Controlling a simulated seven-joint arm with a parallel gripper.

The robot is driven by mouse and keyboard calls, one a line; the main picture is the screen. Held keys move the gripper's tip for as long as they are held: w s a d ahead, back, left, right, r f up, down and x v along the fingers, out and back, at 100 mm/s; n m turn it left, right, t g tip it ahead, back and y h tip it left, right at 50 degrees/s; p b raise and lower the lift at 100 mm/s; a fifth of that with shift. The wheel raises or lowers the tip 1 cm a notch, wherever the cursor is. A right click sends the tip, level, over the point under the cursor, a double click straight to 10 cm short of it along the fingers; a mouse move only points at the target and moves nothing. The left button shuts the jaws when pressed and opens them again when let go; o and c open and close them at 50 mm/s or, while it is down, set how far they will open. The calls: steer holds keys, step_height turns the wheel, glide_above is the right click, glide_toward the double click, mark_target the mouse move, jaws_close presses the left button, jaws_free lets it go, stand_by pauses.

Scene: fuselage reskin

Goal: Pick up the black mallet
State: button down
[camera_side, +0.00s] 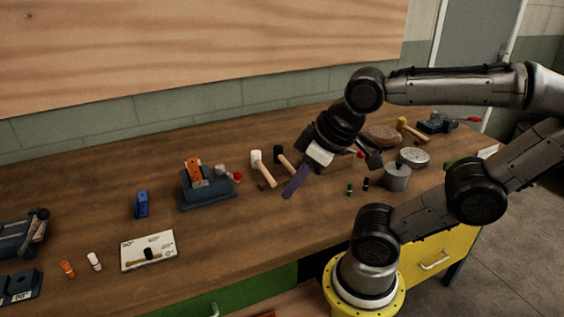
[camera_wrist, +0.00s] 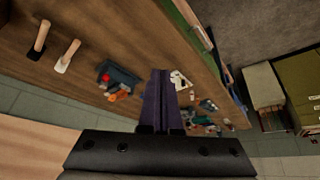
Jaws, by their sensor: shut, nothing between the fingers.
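The black mallet has a dark head (camera_side: 278,153) and a light wooden handle. In the side view it lies on the bench just right of a white-headed mallet (camera_side: 258,160), and my gripper partly covers its handle end. In the wrist view the black mallet (camera_wrist: 40,40) lies at the upper left, well off to the side of the fingers. My gripper (camera_side: 288,192) has purple fingers that are shut and empty, angled down and left above the bench. The fingers also show in the wrist view (camera_wrist: 160,74). Their exact height is hard to judge.
A blue-grey vise (camera_side: 207,192) with an orange piece stands left of the mallets. A blue block (camera_side: 141,204) and a white card (camera_side: 138,259) are farther left. A metal pot (camera_side: 397,178) and small black-green pieces (camera_side: 350,189) are right. Bare bench lies in front.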

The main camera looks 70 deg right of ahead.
steer(key=c, duration=0.7)
jaws_free()
